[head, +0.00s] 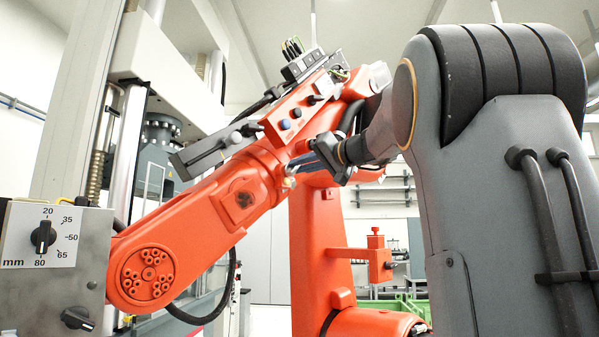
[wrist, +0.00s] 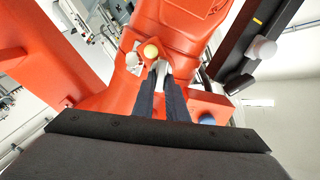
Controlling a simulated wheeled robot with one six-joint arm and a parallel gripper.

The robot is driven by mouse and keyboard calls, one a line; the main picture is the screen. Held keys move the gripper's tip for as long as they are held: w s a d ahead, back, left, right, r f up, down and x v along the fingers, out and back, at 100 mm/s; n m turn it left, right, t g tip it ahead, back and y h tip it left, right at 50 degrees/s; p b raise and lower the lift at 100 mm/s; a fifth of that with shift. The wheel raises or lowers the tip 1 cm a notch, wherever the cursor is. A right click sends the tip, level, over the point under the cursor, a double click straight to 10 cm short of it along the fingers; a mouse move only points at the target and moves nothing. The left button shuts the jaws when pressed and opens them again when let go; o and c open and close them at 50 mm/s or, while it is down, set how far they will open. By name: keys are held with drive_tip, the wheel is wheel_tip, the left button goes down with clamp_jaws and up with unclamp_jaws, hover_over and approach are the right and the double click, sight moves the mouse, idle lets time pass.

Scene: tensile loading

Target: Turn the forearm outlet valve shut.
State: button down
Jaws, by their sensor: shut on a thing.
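The forearm outlet valve sits on the side of the large orange arm (head: 215,205). In the wrist view its pale metal handle (wrist: 162,69) shows between my fingertips, beside a cream round knob (wrist: 151,51) on an orange block. In the head view my gripper (head: 291,170) reaches in from the right, its dark fingers against the orange forearm. My gripper, also seen in the wrist view (wrist: 159,76), is shut on the valve handle. The fingers hide part of the handle, and I cannot tell its exact angle.
An orange control box (head: 297,115) with a blue button is just above my fingers. A grey bar with a round knob (head: 232,138) juts out to the left. A grey dial panel (head: 55,245) is at the far left. An orange column (head: 315,260) stands below.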

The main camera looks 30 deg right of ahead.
drive_tip(key=m, duration=0.4)
drive_tip(key=shift+d+f+m+b, duration=0.1)
drive_tip(key=shift+f+m+b, duration=0.05)
drive_tip(key=shift+m+b, duration=0.2)
drive_tip(key=shift+f+m+p, duration=0.2)
drive_tip(key=shift+m+p, duration=0.45)
drive_tip(key=shift+m, duration=2.1)
drive_tip(key=shift+f+m+p, duration=0.2)
drive_tip(key=shift+m+p, duration=0.4)
drive_tip(key=shift+m, duration=2.1)
drive_tip(key=shift+f, duration=0.1)
drive_tip(key=c, duration=1.8)
unclamp_jaws()
drive_tip(key=shift+o, duration=0.2)
